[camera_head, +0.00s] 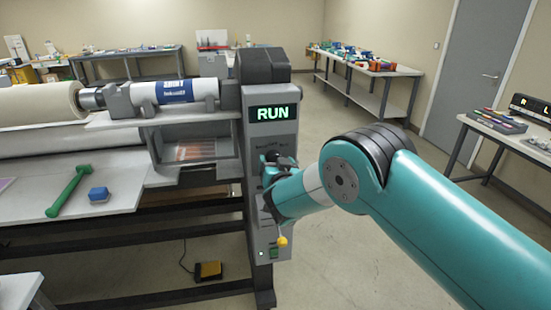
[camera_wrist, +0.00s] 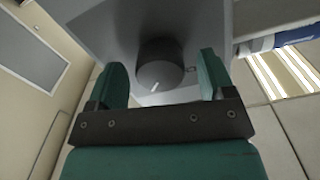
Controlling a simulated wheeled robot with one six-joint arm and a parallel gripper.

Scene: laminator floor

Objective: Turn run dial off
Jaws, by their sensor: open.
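The grey laminator control column (camera_head: 267,135) stands left of centre in the head view, with a lit screen (camera_head: 272,113) reading RUN in green. In the wrist view the dark round run dial (camera_wrist: 160,62) stands out from the grey panel, with a white pointer mark on its near face. My gripper (camera_wrist: 163,77) is open, one teal finger on each side of the dial, with a visible gap on both sides. In the head view my arm reaches to the column below the screen and partly hides the dial area.
Below my gripper, a yellow tag or knob (camera_head: 283,241) and a green button (camera_head: 274,253) are on the column. A green tool (camera_head: 68,192) and a blue block (camera_head: 98,194) lie on the laminator's table.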

